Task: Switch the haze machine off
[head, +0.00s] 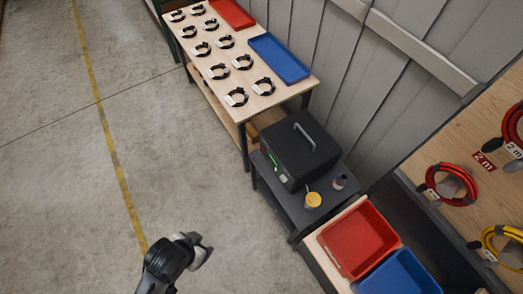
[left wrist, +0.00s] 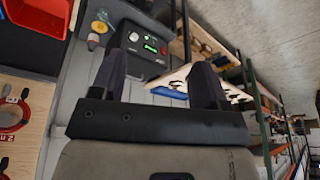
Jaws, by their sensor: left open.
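The haze machine (head: 300,150) is a black box with a grey carry handle on top. It stands on a dark grey side table, and a small green light shows on its front face in the head view. In the left wrist view the haze machine (left wrist: 122,62) shows its front panel, with a lit green display (left wrist: 151,47) and a pale round part beside it. My left gripper (head: 204,250) is open and empty, apart from the machine, over the floor in front of the table. Its two dark fingers (left wrist: 160,65) frame part of the machine from a distance. My right gripper is in neither view.
Red (head: 360,240) and blue (head: 402,275) bins are near. A wooden bench (head: 216,89) holds several black rings. The floor at left is clear.

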